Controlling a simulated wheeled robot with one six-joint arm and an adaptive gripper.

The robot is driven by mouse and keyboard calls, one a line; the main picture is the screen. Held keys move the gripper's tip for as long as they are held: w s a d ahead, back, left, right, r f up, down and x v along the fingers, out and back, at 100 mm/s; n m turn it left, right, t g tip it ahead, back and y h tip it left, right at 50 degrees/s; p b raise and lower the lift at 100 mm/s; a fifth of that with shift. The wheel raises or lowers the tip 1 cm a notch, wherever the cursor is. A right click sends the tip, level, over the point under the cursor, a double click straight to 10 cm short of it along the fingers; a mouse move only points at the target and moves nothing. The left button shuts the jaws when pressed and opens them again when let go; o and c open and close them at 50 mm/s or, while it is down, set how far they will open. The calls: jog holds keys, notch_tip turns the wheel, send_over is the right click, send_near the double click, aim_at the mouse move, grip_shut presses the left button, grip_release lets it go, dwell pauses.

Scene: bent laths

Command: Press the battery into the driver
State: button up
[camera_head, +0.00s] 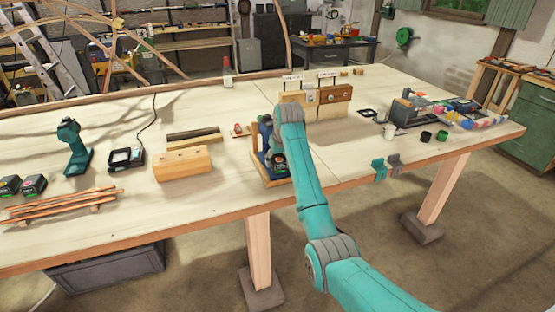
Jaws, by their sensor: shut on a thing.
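A teal driver (72,146) stands upright at the left of the bench. A dark blue tool body (264,130), which looks like another driver, sits in a wooden stand (257,157) near the bench's front edge. My gripper (277,161) is at the front of this stand, mostly hidden by my wrist and forearm. It is shut on what looks like a dark battery with a green mark (279,171), close against the tool. I cannot tell whether the battery is seated. Two more batteries (34,184) (10,186) lie at the far left.
A black charger (126,159), a wooden block (183,164) and bundled laths (62,206) lie left of the stand. Wooden boxes (334,100) stand behind to the right.

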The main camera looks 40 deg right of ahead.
jog(key=shift+f, duration=1.05)
dwell(1.1)
jog(key=o, duration=1.5)
jog(key=shift+r, duration=3.5)
